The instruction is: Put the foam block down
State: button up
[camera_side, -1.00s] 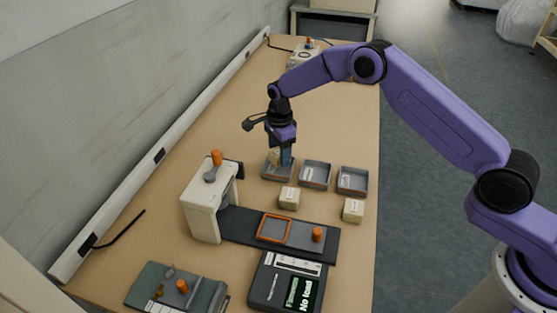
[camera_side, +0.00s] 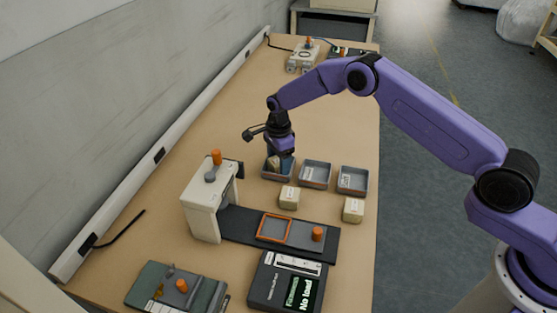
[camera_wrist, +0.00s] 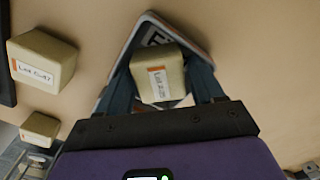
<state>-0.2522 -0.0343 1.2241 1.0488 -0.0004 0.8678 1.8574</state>
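A pale foam block (camera_wrist: 158,80) with an orange-edged white lot label sits between the two fingers of my gripper (camera_wrist: 160,88) in the wrist view. The fingers appear to press on both its sides. In the side view my gripper (camera_side: 280,163) is down at the left grey tray (camera_side: 264,174), with the block (camera_side: 273,162) at or inside its rim. The tray rim (camera_wrist: 180,28) shows beyond the block in the wrist view. I cannot tell whether the block touches the tray floor.
A middle tray (camera_side: 314,176) and a right tray (camera_side: 353,181) stand alongside. Two more foam blocks (camera_side: 289,198) (camera_side: 353,210) lie on the table in front. A white press-like stand (camera_side: 203,208), a dark scale reading "No load" (camera_side: 286,284) and a green fixture (camera_side: 176,288) are nearer.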

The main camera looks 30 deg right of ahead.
aim_at(278, 161)
notch_tip(278, 161, up, 12)
jog(key=shift+r, duration=0.15)
dwell(0.5)
jog(key=s+a+r+n, duration=0.1)
jog(key=s+r+n, duration=0.4)
jog(key=s+n, duration=0.4)
jog(key=s+r+n, duration=0.6)
jog(key=s, duration=0.6)
jog(key=s+d+n, duration=0.6)
jog(key=s+n, duration=0.1)
jog(key=s, duration=0.5)
jog(key=s+d+n, duration=0.7)
jog(key=s+n, duration=0.1)
jog(key=s, duration=0.4)
jog(key=shift+d+f+n, duration=0.15)
jog(key=shift+f+n, duration=0.1)
jog(key=shift+n, duration=0.05)
